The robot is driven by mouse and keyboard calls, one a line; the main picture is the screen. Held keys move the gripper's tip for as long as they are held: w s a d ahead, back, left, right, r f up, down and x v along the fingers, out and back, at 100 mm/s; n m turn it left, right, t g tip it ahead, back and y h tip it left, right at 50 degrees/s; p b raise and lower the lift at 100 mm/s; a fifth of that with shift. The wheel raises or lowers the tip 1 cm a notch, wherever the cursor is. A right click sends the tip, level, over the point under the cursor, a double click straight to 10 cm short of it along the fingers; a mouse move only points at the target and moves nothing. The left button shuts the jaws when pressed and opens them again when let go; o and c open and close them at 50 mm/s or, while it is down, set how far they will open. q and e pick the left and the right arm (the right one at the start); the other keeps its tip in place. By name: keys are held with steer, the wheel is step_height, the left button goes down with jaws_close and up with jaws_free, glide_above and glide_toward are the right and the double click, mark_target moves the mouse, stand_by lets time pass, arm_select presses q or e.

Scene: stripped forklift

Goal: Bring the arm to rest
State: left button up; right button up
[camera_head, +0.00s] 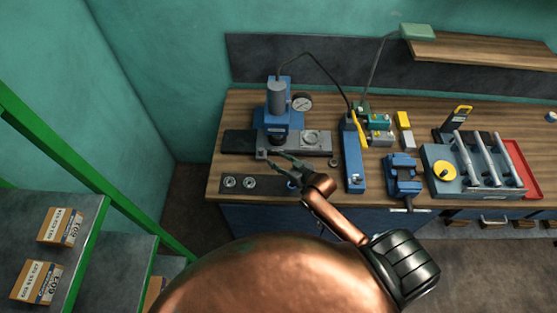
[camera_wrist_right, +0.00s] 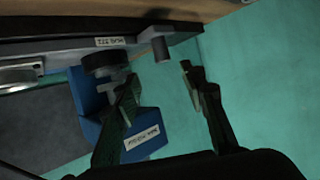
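My right gripper (camera_head: 283,165) reaches over the workbench (camera_head: 330,190), in front of the blue press (camera_head: 277,118). Its two dark fingers are spread and point left. In the right wrist view the gripper (camera_wrist_right: 160,78) shows open, with no object held between the fingertips. Behind the left finger in that view is a blue labelled part (camera_wrist_right: 138,140). My copper-coloured right arm comes up from the bottom of the head view. My left gripper does not show in either view.
A dark plate with rings (camera_head: 240,184) lies near the bench's front edge. A blue hand pump (camera_head: 353,165), a vise (camera_head: 403,178) and a roller fixture (camera_head: 475,183) stand to the right. A green-framed shelf (camera_head: 85,225) with boxes is at left. Floor shows between shelf and bench.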

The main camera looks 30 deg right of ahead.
steer(key=shift+s, duration=0.15)
stand_by(0.4)
steer(key=s+d+m+g+h, duration=0.15)
steer(key=s+g, duration=0.35)
steer(key=s, duration=1.1)
steer(key=s+d+m+g+h, duration=0.1)
steer(key=s+d+g+h, duration=0.25)
steer(key=s, duration=1.25)
step_height(320, 180, down, 41)
steer(key=s+a+g+y+b, duration=0.1)
steer(key=s+a+g+b, duration=0.1)
steer(key=b, duration=0.8)
arm_select(q)
step_height(320, 180, down, 16)
steer(key=s+b, duration=0.1)
steer(key=b, duration=0.5)
steer(key=shift+f, duration=0.25)
arm_select(e)
steer(key=s+f+g, duration=0.1)
steer(key=s+f, duration=1.8)
steer(key=f, duration=0.4)
steer(key=shift+f+n, duration=0.2)
steer(key=shift+n, duration=0.25)
arm_select(q)
steer(key=shift+c, duration=0.4)
arm_select(e)
steer(key=shift+d+g, duration=0.1)
steer(key=shift+g, duration=0.15)
steer(key=shift+c, duration=0.2)
